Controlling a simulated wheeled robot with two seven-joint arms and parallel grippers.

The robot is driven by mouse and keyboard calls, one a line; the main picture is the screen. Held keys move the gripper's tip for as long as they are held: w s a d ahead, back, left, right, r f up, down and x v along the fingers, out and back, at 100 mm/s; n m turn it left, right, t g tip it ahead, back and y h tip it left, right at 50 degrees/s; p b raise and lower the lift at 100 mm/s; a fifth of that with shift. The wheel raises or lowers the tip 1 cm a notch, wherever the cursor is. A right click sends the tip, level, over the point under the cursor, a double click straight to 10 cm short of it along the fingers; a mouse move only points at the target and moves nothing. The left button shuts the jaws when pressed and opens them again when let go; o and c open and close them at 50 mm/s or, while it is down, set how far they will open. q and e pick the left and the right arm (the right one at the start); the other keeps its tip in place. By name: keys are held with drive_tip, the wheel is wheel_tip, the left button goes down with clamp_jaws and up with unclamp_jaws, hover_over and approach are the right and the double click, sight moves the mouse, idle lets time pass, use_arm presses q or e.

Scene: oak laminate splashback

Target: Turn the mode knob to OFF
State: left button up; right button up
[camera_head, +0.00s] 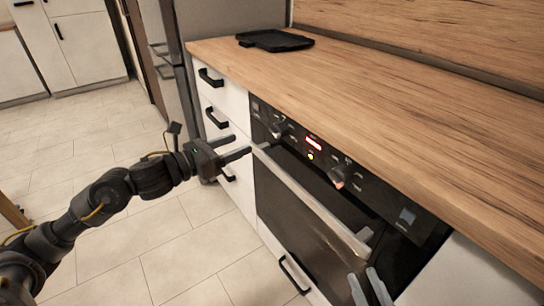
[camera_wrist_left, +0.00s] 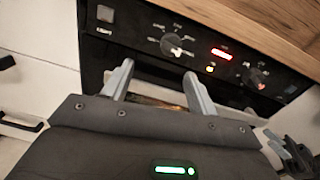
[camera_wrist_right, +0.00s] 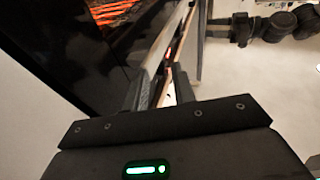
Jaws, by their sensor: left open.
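The black oven control panel (camera_head: 310,155) carries two knobs. The left knob (camera_head: 280,129) and the right knob (camera_head: 338,179) flank a lit red display (camera_head: 313,143). In the left wrist view, the left knob (camera_wrist_left: 172,46) and right knob (camera_wrist_left: 257,78) show above the fingers. The panel lettering is too small to read, so I cannot tell which is the mode knob or its setting. My left gripper (camera_head: 240,150) is open and empty, in front of the panel's left part, apart from the knobs. My right gripper (camera_head: 370,288) is partly open, low by the oven's right end.
The oven door handle (camera_head: 315,205) runs below the panel. The wooden countertop (camera_head: 400,110) overhangs above, with a black tray (camera_head: 275,40) at its far end. White drawers (camera_head: 225,130) with black handles stand left of the oven. The tiled floor (camera_head: 130,240) is clear.

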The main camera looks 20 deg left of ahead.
sight(273, 134)
use_arm(q)
drive_tip(key=shift+m+h, duration=0.3)
drive_tip(key=shift+m, duration=0.6)
drive_tip(key=x, duration=0.6)
drive_tip(key=s+d+x, duration=0.1)
drive_tip(key=x, duration=0.2)
drive_tip(key=shift+d, duration=0.15)
drive_tip(key=shift+w+d, duration=0.45)
use_arm(e)
drive_tip(key=shift+s+d+r, duration=0.25)
drive_tip(key=shift+s+r, duration=0.1)
drive_tip(key=shift+r, duration=0.25)
use_arm(q)
drive_tip(key=shift+c, duration=0.5)
